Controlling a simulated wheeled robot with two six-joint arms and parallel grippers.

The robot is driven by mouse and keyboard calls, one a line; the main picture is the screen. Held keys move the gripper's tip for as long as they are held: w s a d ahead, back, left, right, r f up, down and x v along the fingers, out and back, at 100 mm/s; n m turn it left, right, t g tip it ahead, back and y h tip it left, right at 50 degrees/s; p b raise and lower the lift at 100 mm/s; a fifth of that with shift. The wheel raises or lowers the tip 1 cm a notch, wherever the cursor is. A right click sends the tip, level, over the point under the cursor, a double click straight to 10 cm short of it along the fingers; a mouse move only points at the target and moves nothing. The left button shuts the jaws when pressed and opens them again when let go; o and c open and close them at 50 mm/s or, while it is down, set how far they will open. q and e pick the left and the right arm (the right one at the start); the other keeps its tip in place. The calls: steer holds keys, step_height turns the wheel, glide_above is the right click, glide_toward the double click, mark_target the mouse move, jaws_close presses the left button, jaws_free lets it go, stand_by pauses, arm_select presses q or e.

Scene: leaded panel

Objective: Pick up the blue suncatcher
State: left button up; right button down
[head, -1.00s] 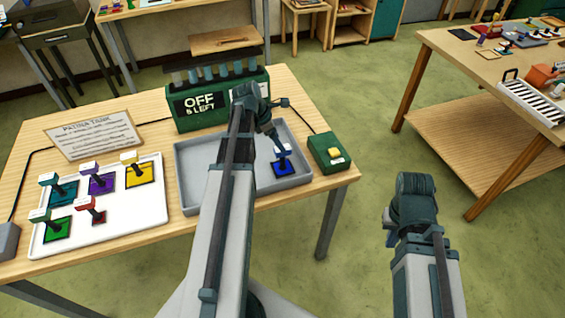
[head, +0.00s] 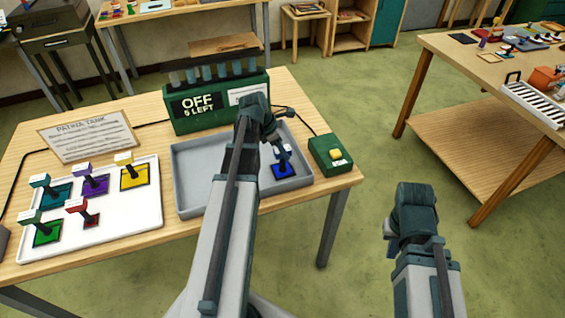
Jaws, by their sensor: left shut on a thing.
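The blue suncatcher (head: 284,171) is a small blue square with a dark stem and a pale tag on top. It is at the right side of the grey tray (head: 186,200) on the wooden table. My left gripper (head: 281,154) reaches down to its top and is shut on it. I cannot tell whether its base touches the tray floor. My right arm is at the lower right, away from the table, and its fingertips are hidden.
A white board (head: 110,236) at the left holds several other coloured suncatchers. A green box reading "OFF 5 LEFT" (head: 218,102) stands behind the tray. A green button box (head: 332,154) is right of it. A sign (head: 88,136) stands at the back left.

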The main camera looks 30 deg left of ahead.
arm_select(q)
jaws_close()
stand_by(0.9)
